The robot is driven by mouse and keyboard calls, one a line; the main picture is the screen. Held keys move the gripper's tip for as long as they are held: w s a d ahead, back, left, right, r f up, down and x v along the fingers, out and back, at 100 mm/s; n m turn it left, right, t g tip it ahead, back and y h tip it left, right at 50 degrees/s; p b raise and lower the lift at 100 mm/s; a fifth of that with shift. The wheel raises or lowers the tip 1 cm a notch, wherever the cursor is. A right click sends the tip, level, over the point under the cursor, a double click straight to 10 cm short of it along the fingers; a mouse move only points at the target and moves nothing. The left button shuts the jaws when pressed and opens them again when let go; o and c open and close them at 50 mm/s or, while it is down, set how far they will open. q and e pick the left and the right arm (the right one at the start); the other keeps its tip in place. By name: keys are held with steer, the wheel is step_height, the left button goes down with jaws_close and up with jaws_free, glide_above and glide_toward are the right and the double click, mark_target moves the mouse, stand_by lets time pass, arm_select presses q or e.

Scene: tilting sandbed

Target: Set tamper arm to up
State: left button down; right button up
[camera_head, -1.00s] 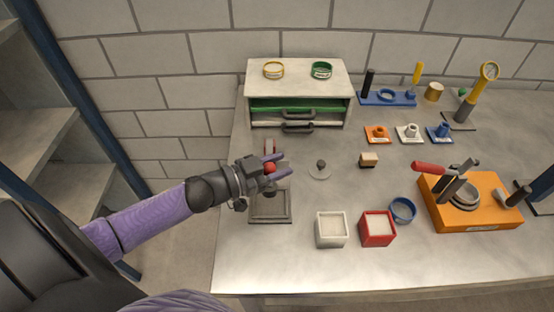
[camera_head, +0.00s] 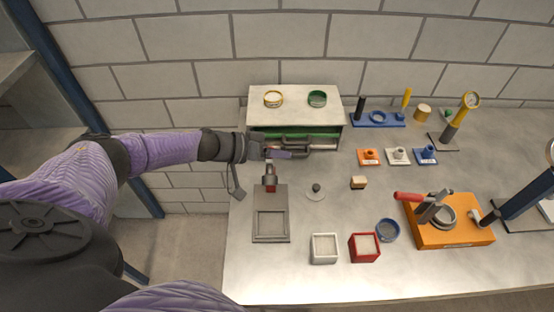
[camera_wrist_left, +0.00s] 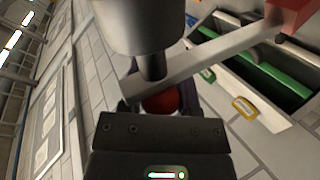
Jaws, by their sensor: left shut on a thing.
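The tamper (camera_head: 271,212) has a grey base plate with a square recess, at the left part of the bench. Its red pivot part (camera_head: 269,187) and a grey cylinder stand at the back of the plate. In the left wrist view the grey lever arm (camera_wrist_left: 215,60) runs from a red block (camera_wrist_left: 288,14) to a red ball knob (camera_wrist_left: 160,101). My left gripper (camera_head: 278,153) is shut on that knob, above and behind the plate, close to the cabinet front. The knob is hidden in the head view. My right gripper is out of view.
A cabinet with drawers (camera_head: 262,104) stands right behind my left gripper; yellow and green rings lie on top. A small knobbed disc (camera_head: 316,190), white box (camera_head: 324,248) and red box (camera_head: 364,247) are to the right. An orange press (camera_head: 450,232) stands farther right.

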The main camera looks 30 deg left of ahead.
arm_select(q)
steer(key=w+a+n+g+b, duration=0.1)
steer(key=b, duration=0.1)
steer(key=w+n+g+h+b, duration=0.1)
steer(key=w+b, duration=0.1)
steer(key=b, duration=0.1)
steer(key=w+a+n+b, duration=0.1)
steer(key=b, duration=0.1)
steer(key=shift+w+a+r+n+g+b, duration=0.1)
steer(key=shift+w+a+n+g+b, duration=0.05)
steer(key=shift+a+n+g+b, duration=0.2)
steer(key=shift+h, duration=0.3)
steer(key=shift+c, duration=1.6)
jaws_free()
steer(key=shift+w, duration=0.1)
steer(key=v, duration=1)
